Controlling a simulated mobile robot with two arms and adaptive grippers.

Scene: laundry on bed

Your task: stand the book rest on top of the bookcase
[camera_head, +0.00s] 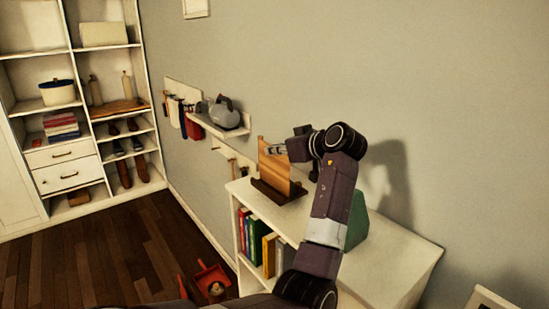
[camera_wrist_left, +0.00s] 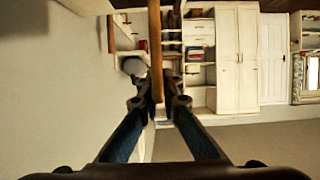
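The book rest (camera_head: 275,165) is a wooden back panel with a dark brown ledge at its foot. It is upright at the far end of the white bookcase top (camera_head: 390,262); its foot appears at the surface, but I cannot tell whether it bears its full weight there. My left gripper (camera_head: 280,149) is at the panel's upper right edge. In the left wrist view, the gripper's fingers (camera_wrist_left: 158,98) are closed on both sides of the panel (camera_wrist_left: 155,45), seen edge-on. My right gripper is not in view.
A green object (camera_head: 356,228) stands on the bookcase top, partly behind my arm. A wall shelf with a kettle (camera_head: 224,113) is beyond. A red dustpan (camera_head: 210,275) lies on the floor. The near right bookcase top is clear.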

